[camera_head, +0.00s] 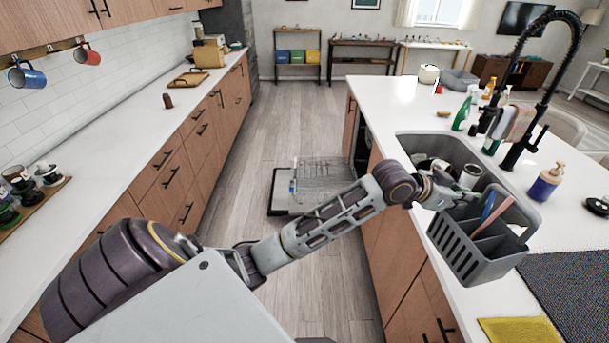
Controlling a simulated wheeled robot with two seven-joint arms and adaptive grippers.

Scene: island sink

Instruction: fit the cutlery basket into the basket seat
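The grey slatted cutlery basket (465,248) is at the front edge of the island counter, right of my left gripper. Its handle stands up, and blue and pink cutlery handles stick out. I cannot tell whether it rests on the counter or hangs just above it. My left gripper (452,193) reaches across to the basket's far left rim, at or touching it. Its fingertips are too small and overlapped to show whether they are closed. A wire dishwasher rack (325,172) is pulled out low over the floor. The basket seat cannot be made out. My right gripper is out of view.
The sink (420,146) with dishes and a tall black faucet (530,95) lie behind the basket. A soap bottle (546,183), a dark mat (575,290) and a yellow cloth (518,330) are to the right. The aisle floor (262,130) is clear beyond the rack.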

